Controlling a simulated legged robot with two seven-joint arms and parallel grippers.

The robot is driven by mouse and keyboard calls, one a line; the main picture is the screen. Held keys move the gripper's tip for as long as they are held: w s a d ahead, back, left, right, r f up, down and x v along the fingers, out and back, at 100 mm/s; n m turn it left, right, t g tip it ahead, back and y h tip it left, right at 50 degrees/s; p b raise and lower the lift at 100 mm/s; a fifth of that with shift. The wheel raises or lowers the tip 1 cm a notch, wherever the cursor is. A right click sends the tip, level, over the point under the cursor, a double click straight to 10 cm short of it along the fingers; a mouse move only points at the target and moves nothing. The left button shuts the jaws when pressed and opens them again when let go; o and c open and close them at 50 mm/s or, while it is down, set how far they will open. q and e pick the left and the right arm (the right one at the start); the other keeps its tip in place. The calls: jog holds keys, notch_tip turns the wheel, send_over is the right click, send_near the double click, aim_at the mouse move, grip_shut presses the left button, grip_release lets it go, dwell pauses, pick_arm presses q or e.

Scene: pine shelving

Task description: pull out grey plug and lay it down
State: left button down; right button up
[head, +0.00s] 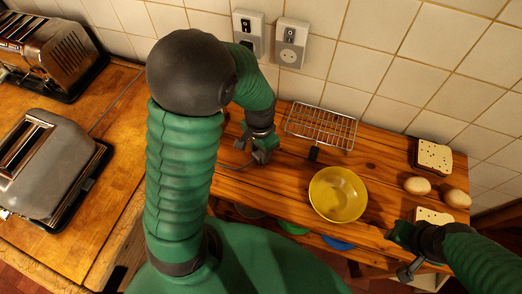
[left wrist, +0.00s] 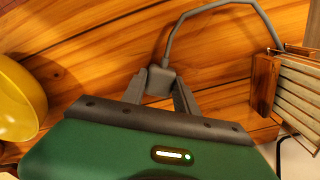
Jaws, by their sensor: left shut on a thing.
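The grey plug (left wrist: 159,80) is between the fingertips of my left gripper (left wrist: 158,92) in the left wrist view, with its grey cable arching up and to the right. My left gripper (head: 262,151) is shut on it, low over the wooden shelf top (head: 262,187) in the head view. I cannot tell whether the plug touches the wood. Two wall sockets are above: the left one (head: 247,26) is partly hidden by my arm, and the right one (head: 292,43) shows an empty face. My right gripper (head: 398,254) is open and looks empty at the shelf's front right.
A yellow bowl (head: 338,195) stands right of my left gripper, with a wire rack (head: 320,127) behind it. Eggs (head: 417,186) and bread slices (head: 435,157) lie at the right. Toasters (head: 45,165) stand on the left counter. Bare wood shows left of the bowl.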

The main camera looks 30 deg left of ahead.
pick_arm(q)
jog(key=shift+a, duration=0.2)
jog(key=c, duration=1.2)
grip_release()
jog(key=o, duration=0.3)
jog(key=shift+d, duration=0.25)
jog(key=shift+o, duration=0.2)
